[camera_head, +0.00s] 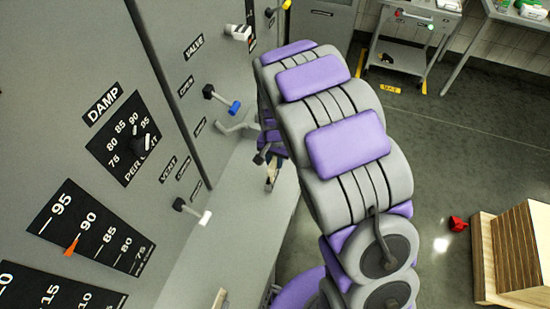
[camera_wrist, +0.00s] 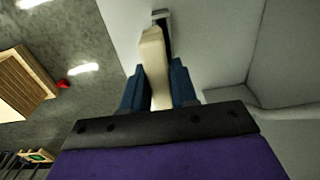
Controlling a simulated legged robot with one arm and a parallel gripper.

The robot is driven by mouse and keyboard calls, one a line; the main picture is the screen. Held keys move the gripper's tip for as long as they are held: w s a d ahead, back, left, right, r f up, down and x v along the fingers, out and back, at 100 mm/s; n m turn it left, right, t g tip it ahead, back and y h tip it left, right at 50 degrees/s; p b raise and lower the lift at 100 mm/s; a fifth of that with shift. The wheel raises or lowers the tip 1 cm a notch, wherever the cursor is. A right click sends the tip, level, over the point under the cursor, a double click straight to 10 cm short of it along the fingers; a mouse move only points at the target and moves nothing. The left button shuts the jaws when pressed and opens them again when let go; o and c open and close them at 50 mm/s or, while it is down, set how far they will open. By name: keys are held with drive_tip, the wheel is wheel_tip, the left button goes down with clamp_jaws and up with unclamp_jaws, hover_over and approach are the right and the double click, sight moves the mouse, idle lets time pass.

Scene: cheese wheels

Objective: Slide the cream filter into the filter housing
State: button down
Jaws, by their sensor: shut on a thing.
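In the wrist view, my gripper (camera_wrist: 158,85) has its blue fingers shut on the cream filter (camera_wrist: 154,60), a long, flat, pale piece. The filter points away from the palm, and its far end overlaps the lower part of a dark slot with a grey frame (camera_wrist: 162,13), which looks like the filter housing. I cannot tell whether the tip is inside the slot or just in front of it. In the head view, my gripper (camera_head: 271,172) is small and partly hidden behind my purple and grey arm, beside the grey machine.
The grey machine panel (camera_head: 160,60) fills the left of the head view, with protruding levers such as a blue-tipped one (camera_head: 235,107) and a white-tipped one (camera_head: 204,217). A wooden crate (camera_head: 515,255) and a red object (camera_head: 458,224) are on the floor at right. A cart (camera_head: 405,55) stands behind.

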drive_tip(key=shift+a+f, duration=0.1)
drive_tip(key=shift+a, duration=0.35)
drive_tip(key=shift+d+f, duration=0.25)
drive_tip(key=shift+f, duration=0.3)
drive_tip(key=shift+a+r, duration=0.1)
drive_tip(key=shift+r, duration=0.1)
drive_tip(key=shift+r, duration=0.2)
drive_tip(key=shift+a+p, duration=0.3)
drive_tip(key=shift+p, duration=0.05)
idle(1.5)
drive_tip(key=shift+f+b, duration=0.5)
drive_tip(key=shift+f, duration=2)
drive_tip(key=c, duration=0.8)
unclamp_jaws()
drive_tip(key=shift+r, duration=0.1)
